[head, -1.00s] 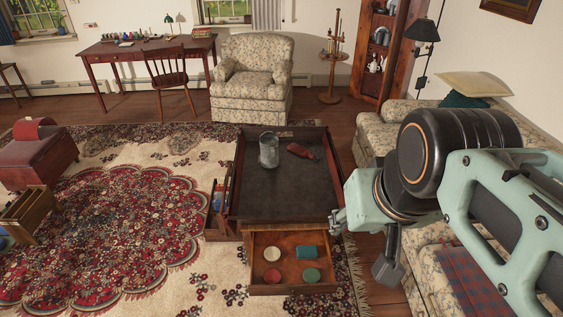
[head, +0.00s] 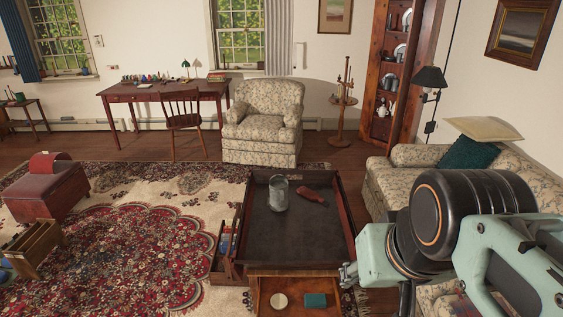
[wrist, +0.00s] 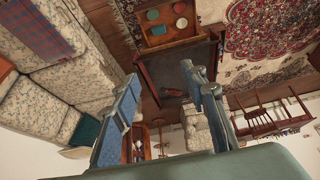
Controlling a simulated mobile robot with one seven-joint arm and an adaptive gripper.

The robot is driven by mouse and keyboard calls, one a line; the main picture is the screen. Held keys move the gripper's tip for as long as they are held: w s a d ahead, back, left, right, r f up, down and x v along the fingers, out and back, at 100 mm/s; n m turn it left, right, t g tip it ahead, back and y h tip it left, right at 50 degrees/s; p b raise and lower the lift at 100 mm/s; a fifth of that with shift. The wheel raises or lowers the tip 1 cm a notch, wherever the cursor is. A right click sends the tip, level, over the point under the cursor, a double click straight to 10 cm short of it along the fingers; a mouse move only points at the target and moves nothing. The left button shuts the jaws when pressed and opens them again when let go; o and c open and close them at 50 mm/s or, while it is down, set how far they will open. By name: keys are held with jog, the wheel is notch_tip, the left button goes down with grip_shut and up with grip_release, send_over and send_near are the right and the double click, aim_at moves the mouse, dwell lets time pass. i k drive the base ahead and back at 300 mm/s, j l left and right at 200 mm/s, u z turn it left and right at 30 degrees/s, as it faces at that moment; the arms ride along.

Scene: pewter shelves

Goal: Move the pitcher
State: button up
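A grey metal pitcher-like vessel (head: 279,194) stands upright on the dark top of the low tray-like table (head: 252,217) in the head view. A reddish-brown object (head: 312,196) lies to its right. A small white pitcher-shaped piece (head: 381,109) stands on the tall wooden shelves at the back right. My gripper (wrist: 162,75) is open and empty in the wrist view, its two fingers well apart. It is at the table's near right side, apart from the grey vessel. I cannot make out the grey vessel in the wrist view.
The open drawer (head: 260,287) juts from the table's near side, with a cream round piece and a green one inside. The floral sofa (head: 385,190) is close on the right. The armchair (head: 262,130) stands behind the table. Open rug (head: 130,255) lies left.

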aim_at(279, 184)
jog(key=i+j+u, duration=0.25)
jog(key=j+u, duration=0.2)
jog(key=i+j+u, duration=0.65)
jog(key=u, duration=0.2)
jog(key=i+j+u, duration=0.15)
jog(key=i+u, duration=0.2)
jog(key=i, duration=0.15)
jog(key=i+u, duration=0.35)
jog(key=i, duration=0.15)
jog(key=i+z, duration=0.2)
jog(key=i, duration=0.35)
jog(key=i+j+z, duration=0.2)
jog(key=i, duration=0.35)
jog(key=i+z, duration=0.35)
jog(key=i, duration=0.2)
jog(key=i+z, duration=0.35)
jog(key=i, duration=0.15)
jog(key=i+z, duration=0.35)
jog(key=i, duration=0.15)
jog(key=i+j+z, duration=0.1)
jog(key=i+z, duration=0.25)
jog(key=i, duration=0.2)
jog(key=i+j+z, duration=0.1)
jog(key=i+z, duration=0.25)
jog(key=i, duration=0.8)
